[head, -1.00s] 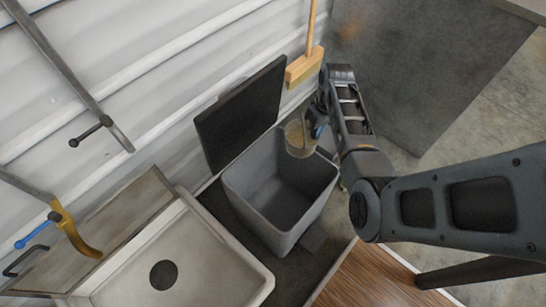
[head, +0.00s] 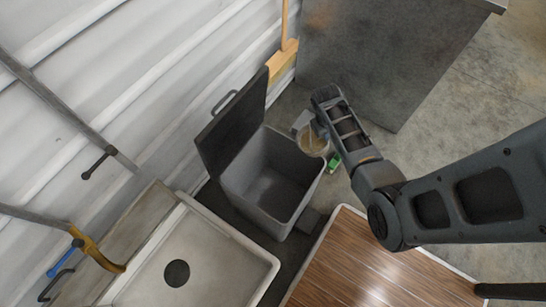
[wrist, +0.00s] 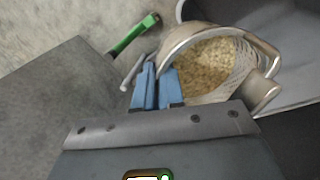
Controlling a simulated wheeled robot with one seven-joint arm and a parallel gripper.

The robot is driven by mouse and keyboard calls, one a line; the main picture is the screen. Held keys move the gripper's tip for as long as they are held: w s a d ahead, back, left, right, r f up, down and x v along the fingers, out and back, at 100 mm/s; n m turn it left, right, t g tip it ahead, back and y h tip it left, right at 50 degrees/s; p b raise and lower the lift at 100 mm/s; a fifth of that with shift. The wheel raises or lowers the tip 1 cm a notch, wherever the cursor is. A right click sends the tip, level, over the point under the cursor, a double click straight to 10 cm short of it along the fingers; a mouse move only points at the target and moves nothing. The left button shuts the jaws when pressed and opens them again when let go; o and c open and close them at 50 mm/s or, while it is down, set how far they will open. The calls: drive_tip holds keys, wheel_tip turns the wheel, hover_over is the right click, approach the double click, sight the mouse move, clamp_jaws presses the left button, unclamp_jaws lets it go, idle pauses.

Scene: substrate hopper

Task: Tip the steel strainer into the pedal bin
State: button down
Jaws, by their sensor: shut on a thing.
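The steel strainer (head: 313,142) holds pale, grainy stuff; the wrist view looks into its mesh bowl (wrist: 213,65) and bright metal rim. My gripper (head: 318,124) is shut on the strainer; its blue fingers (wrist: 157,86) show at the strainer's left side in the wrist view. Exactly which part they pinch is hard to see. The grey pedal bin (head: 249,197) stands open, its dark lid (head: 232,125) raised toward the wall. In the head view the strainer overlaps the bin's far right rim. The bin also shows at the right of the wrist view (wrist: 298,65).
A steel sink (head: 225,262) stands left of the bin and a wooden top (head: 375,265) to its front right. A broom (head: 284,58) leans behind the lid. A large grey block (head: 385,55) stands behind. A green-handled thing (head: 334,163) lies beside the bin.

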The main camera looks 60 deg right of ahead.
drive_tip(key=r+h+b, duration=0.1)
drive_tip(key=a+r+g+h+b, duration=0.1)
drive_tip(key=shift+w+g+h, duration=0.3)
drive_tip(key=shift+h, duration=0.1)
drive_tip(key=w+a+g+h+b, duration=0.1)
drive_tip(key=a+h+b, duration=0.1)
drive_tip(key=h+b, duration=0.1)
drive_tip(key=w+a+g+h+b, duration=0.1)
drive_tip(key=a+g+h+b, duration=0.1)
drive_tip(key=b, duration=0.3)
drive_tip(key=w+a+g+h+b, duration=0.2)
drive_tip(key=h+b, duration=0.2)
drive_tip(key=b, duration=0.1)
drive_tip(key=shift+a, duration=0.4)
drive_tip(key=shift+w+a+r+g+h+p, duration=0.3)
drive_tip(key=shift+r+g+h, duration=0.1)
drive_tip(key=shift+h, duration=0.15)
drive_tip(key=shift+w+a+r+g+h+p, duration=0.2)
drive_tip(key=shift+a+r+g+h+p, duration=0.15)
drive_tip(key=shift+h, duration=0.2)
drive_tip(key=shift+a+p, duration=0.15)
drive_tip(key=shift+p, duration=0.15)
